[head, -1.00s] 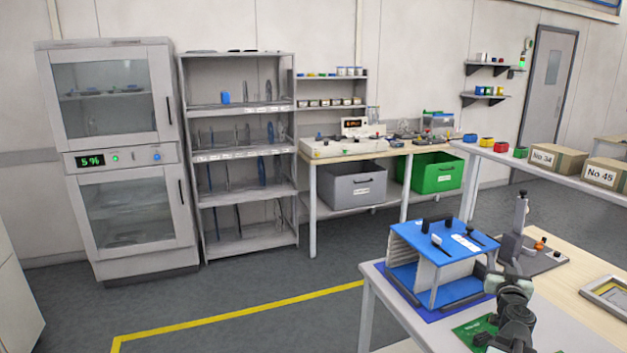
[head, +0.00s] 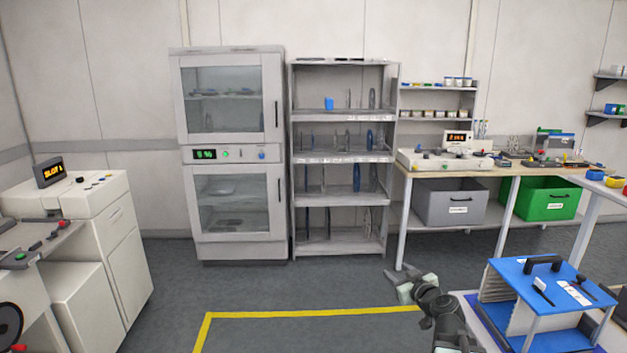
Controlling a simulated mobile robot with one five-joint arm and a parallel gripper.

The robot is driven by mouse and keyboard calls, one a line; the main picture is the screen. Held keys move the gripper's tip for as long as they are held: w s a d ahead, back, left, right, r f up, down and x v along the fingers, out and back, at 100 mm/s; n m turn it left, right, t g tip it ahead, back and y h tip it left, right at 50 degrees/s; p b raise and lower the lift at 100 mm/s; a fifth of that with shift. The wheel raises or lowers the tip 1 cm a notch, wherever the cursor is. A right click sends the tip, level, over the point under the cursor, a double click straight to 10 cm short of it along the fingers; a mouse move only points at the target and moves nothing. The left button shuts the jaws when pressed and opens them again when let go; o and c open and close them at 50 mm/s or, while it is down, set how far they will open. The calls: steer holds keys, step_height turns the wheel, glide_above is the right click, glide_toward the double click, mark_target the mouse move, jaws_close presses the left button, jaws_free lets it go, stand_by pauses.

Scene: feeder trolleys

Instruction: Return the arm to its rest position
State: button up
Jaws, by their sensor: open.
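My gripper (head: 404,284) is at the lower right of the head view, at the end of my dark grey arm. Its jaws point up and to the left, apart and with nothing between them. It is over the grey floor, left of the blue-topped rack (head: 552,282) on the near table. The gripper and the rack are apart. The lower part of my arm is cut off by the bottom edge.
A glass-door cabinet (head: 237,152) and a grey shelf unit (head: 341,250) stand at the back wall. A workbench (head: 470,173) has a grey bin (head: 452,207) and a green bin (head: 548,203) below. A white machine (head: 92,212) is at left. Floor around the yellow line (head: 300,313) is clear.

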steer(key=s+a+f+n+g+y+p, duration=0.1)
steer(key=s+a+f+n+g, duration=0.2)
steer(key=a, duration=0.7)
steer(key=s+a+f+g+y+p, duration=0.1)
steer(key=s+a+f+g+y, duration=0.2)
steer(key=a, duration=0.6)
steer(key=s+d+f+m+g+h, duration=0.3)
steer(key=s+f+g, duration=0.1)
steer(key=s, duration=0.3)
steer(key=s+d+f+m+g+h, duration=0.3)
steer(key=s+d+f+m+g, duration=0.1)
steer(key=s, duration=0.3)
steer(key=shift+s+f+g+h, duration=0.35)
steer(key=shift+f+g, duration=0.15)
steer(key=shift+f, duration=0.2)
